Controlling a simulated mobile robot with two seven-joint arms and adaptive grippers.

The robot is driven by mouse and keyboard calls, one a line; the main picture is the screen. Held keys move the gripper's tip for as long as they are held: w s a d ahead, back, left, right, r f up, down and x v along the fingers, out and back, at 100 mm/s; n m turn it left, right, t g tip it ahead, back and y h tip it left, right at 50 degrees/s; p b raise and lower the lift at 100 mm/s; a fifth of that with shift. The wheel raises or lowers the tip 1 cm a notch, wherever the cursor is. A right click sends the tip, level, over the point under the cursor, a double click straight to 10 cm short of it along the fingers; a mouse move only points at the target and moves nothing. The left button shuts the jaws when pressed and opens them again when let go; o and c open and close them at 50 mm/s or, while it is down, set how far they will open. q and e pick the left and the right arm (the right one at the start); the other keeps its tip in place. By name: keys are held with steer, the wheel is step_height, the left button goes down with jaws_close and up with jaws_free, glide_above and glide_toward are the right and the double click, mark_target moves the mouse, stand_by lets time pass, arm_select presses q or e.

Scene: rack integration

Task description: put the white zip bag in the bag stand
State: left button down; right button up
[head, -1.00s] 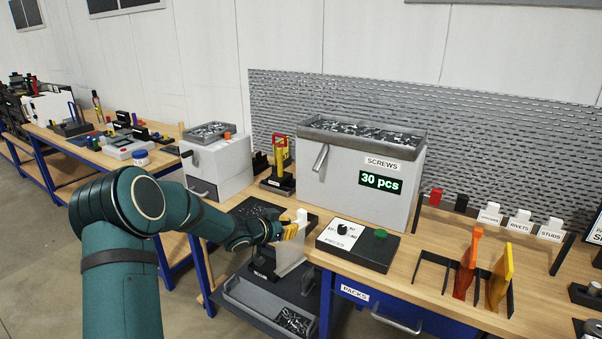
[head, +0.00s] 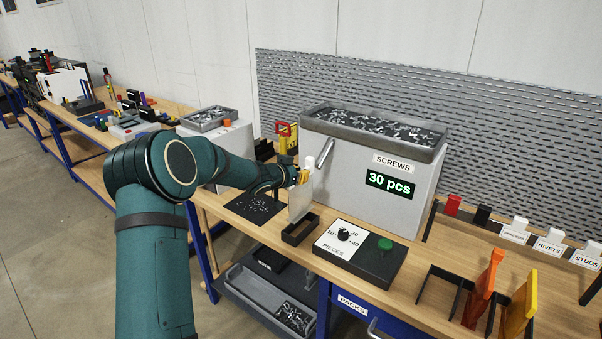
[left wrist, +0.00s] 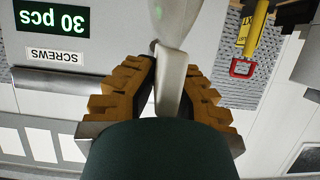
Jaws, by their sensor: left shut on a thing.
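The white zip bag (head: 300,201) hangs upright from my left gripper (head: 301,176), which is shut on its upper part. A white tab shows above the fingers. In the left wrist view, the fingers (left wrist: 168,90) close on the white piece from both sides. The bag's lower end is just above or inside a low black open frame (head: 300,229) at the bench's front edge; I cannot tell which. My right gripper is not in view.
The grey screws dispenser (head: 350,187), reading 30 pcs, stands close behind the bag, its spout near my gripper. A control box (head: 378,264) with a dial and green button is to the right. A grey tray (head: 262,298) sits below.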

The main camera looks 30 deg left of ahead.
mark_target(299, 196)
arm_select(q)
steer(key=shift+s+r, duration=0.1)
steer(key=shift+r, duration=0.05)
step_height(299, 196, down, 4)
steer(key=shift+r+b, duration=0.1)
steer(key=shift+b, duration=1.1)
steer(key=shift+f+b, duration=1.45)
steer(key=shift+f, duration=0.95)
steer(key=c, duration=1.1)
jaws_free()
steer(key=shift+o, duration=0.2)
